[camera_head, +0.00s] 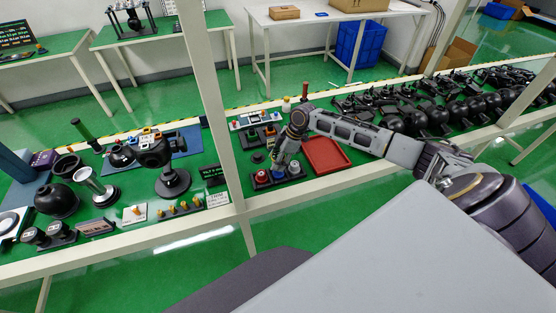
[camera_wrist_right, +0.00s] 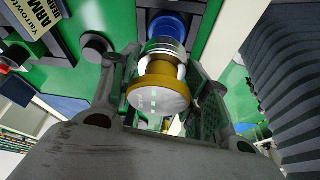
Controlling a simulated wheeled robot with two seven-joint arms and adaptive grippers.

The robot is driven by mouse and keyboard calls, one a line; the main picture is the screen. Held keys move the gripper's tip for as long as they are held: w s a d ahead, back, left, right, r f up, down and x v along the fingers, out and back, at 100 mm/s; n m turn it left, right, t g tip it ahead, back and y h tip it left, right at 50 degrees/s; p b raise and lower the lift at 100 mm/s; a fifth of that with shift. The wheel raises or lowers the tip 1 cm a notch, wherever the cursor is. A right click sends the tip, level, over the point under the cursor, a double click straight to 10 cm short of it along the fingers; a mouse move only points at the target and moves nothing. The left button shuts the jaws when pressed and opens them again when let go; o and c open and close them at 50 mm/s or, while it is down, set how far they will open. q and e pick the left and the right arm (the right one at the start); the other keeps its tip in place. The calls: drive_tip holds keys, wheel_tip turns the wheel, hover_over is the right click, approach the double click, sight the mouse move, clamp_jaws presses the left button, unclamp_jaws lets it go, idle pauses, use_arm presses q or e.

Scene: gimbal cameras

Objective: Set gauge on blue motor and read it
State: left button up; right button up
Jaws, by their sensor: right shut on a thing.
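The gauge (camera_wrist_right: 158,97) has a pale round face, a brass-coloured rim and a silver body. My right gripper (camera_wrist_right: 155,90) is shut on it, with a finger on each side. The blue motor (camera_wrist_right: 168,27) shows just beyond the gauge in the wrist view, nearly in line with it. I cannot tell whether the two touch. In the head view my right gripper (camera_head: 284,160) points down over the dark motor stand, where the blue motor (camera_head: 278,175) shows beside a red one (camera_head: 262,176). The gauge's reading is not legible. My left gripper is not in view.
A red tray (camera_head: 326,155) lies right of the motor stand. A dark sign (camera_head: 212,172) stands to its left. A white frame post (camera_head: 218,110) rises left of the work area. Many black parts crowd the right of the table (camera_head: 345,183).

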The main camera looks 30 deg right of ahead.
drive_tip(key=shift+p, duration=1.1)
idle(1.6)
drive_tip(key=shift+f+b, duration=0.6)
drive_tip(key=shift+f, duration=0.65)
idle(0.8)
drive_tip(key=o, duration=1.2)
drive_tip(key=shift+o, duration=0.2)
drive_tip(key=v, duration=1.2)
drive_tip(key=shift+s, duration=0.15)
